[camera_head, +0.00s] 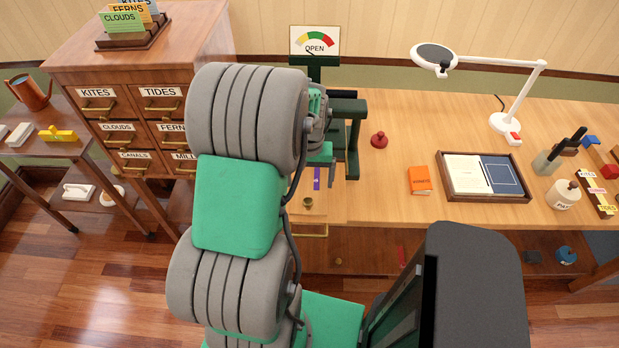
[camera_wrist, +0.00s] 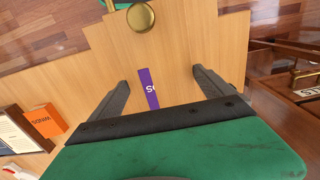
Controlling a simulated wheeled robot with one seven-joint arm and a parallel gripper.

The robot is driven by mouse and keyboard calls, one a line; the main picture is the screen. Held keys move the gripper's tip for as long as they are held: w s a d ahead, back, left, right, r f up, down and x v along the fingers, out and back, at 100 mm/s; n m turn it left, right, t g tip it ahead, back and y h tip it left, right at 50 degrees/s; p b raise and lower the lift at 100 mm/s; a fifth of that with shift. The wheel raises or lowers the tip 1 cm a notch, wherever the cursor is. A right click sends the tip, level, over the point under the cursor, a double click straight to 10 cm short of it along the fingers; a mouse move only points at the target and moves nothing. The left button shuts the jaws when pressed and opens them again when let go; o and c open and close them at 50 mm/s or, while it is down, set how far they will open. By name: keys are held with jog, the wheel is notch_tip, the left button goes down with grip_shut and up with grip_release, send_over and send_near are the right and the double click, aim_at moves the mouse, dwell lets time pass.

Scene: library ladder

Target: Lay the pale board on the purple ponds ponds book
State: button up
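The purple book shows as a narrow purple strip with white lettering in the wrist view (camera_wrist: 148,88), on the pale wood surface between my fingers. It is a small purple patch in the head view (camera_head: 317,178), partly hidden by my arm. I read only part of its lettering. My gripper (camera_wrist: 160,79) is open, with its two dark fingers spread wide and nothing visibly held between them. The fingers appear above the wood, on either side of the strip. I cannot pick out a separate pale board with certainty in either view.
A green press (camera_head: 345,125) stands behind my gripper beside the OPEN dial sign (camera_head: 314,43). A round brass piece (camera_wrist: 140,17) lies near the desk edge. An orange book (camera_head: 420,180), a red knobbed piece (camera_head: 379,140) and a dark-rimmed tray (camera_head: 487,201) stand to the right.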

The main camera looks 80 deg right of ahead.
aim_at(310, 184)
jog(key=shift+o, duration=0.7)
jog(key=shift+r, duration=0.2)
notch_tip(310, 184, up, 11)
jog(key=b, duration=0.1)
jog(key=w+a+r+n, duration=0.1)
jog(key=w+a+n, duration=0.15)
jog(key=w, duration=0.35)
jog(key=w+a+r+n, duration=0.1)
jog(key=w+a+r, duration=0.15)
jog(key=w, duration=0.45)
jog(key=w+a+n+t+h, duration=0.1)
jog(key=w+a+n, duration=0.3)
jog(key=w+a, duration=0.75)
jog(key=w+a+n+t+y, duration=0.1)
jog(key=a+n, duration=0.7)
jog(key=a, duration=1.7)
jog(key=shift+t, duration=0.9)
jog(key=shift+d+r, duration=0.1)
